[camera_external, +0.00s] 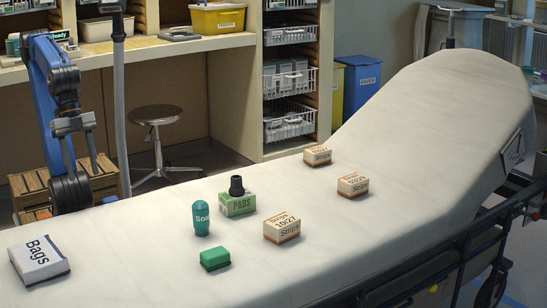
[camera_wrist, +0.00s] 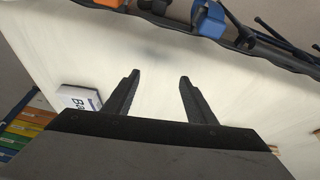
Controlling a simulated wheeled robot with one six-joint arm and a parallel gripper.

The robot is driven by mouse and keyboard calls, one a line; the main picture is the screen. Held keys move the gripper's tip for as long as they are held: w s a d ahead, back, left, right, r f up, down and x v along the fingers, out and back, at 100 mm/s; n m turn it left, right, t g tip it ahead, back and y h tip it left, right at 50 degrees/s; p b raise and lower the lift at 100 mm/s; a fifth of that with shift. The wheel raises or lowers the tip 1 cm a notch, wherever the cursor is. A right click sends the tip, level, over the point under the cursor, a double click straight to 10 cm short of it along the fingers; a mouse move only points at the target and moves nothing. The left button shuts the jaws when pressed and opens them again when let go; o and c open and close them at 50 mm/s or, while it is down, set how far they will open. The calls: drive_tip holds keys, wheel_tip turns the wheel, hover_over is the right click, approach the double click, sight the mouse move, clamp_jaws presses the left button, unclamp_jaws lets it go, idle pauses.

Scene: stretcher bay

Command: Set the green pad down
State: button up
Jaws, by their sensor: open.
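A plain green block (camera_external: 215,258) with a darker lower edge lies flat on the white stretcher sheet (camera_external: 130,245) in the external view. Behind it stands a light green box labelled PADS (camera_external: 238,205), with a black flared piece (camera_external: 237,186) on top. I cannot tell for certain which of the two is the green pad. My gripper (camera_external: 79,160) hangs at the left, by the stretcher's far edge, well away from both. In the wrist view my gripper (camera_wrist: 160,78) has its fingers apart, with nothing between them. Neither green thing shows in that view.
A teal Soap bottle (camera_external: 201,219) stands beside the green things. Strips boxes (camera_external: 282,229) sit to the right. A Bags box (camera_external: 39,259) lies at the left end, also in the wrist view (camera_wrist: 80,98). The raised backrest (camera_external: 440,100) is at the right. Bare sheet surrounds the green block.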

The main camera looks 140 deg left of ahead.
drive_tip(key=shift+m, duration=0.7)
drive_tip(key=shift+s+d+f, duration=0.15)
drive_tip(key=shift+s+f, duration=0.65)
drive_tip(key=shift+s, duration=0.05)
drive_tip(key=shift+s+d+f, duration=0.1)
drive_tip(key=shift+s+f, duration=0.7)
drive_tip(key=shift+s, duration=0.05)
